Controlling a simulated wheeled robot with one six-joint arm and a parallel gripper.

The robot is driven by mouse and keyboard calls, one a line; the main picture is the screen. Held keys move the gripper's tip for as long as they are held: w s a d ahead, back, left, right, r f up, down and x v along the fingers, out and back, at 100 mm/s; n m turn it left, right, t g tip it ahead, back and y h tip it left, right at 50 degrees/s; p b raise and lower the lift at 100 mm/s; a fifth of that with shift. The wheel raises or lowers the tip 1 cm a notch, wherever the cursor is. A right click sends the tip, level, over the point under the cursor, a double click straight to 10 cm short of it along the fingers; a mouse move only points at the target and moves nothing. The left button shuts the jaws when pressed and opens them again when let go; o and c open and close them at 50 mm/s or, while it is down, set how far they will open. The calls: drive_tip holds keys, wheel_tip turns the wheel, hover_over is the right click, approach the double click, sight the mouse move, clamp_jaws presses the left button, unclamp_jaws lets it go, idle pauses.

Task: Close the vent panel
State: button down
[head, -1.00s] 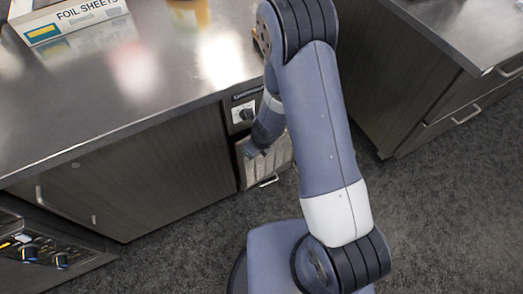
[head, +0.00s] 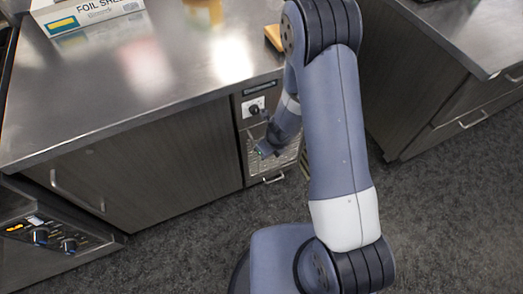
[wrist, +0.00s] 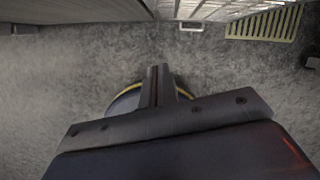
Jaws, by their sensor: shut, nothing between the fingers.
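The vent panel (head: 256,166) is a light metal slatted face with a bar handle along its bottom edge. It sits under the counter, below a control panel with a black knob, and my arm hides part of it. It looks nearly in line with the cabinet front, but I cannot tell whether it is fully closed. My gripper (head: 264,151) points down in front of the panel; contact cannot be told. In the wrist view my gripper (wrist: 158,85) has its fingers together and empty, with the slatted panel (wrist: 212,9) at the top edge.
The steel counter (head: 130,95) holds a foil sheets box (head: 90,14). A control panel with a knob (head: 254,107) is above the vent panel. Another cabinet (head: 425,95) stands at right. A yellowish floor grille (wrist: 265,24) shows in the wrist view. Grey carpet lies open in front.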

drive_tip(key=p+v, duration=0.6)
drive_tip(key=v, duration=0.4)
drive_tip(key=shift+s, duration=0.2)
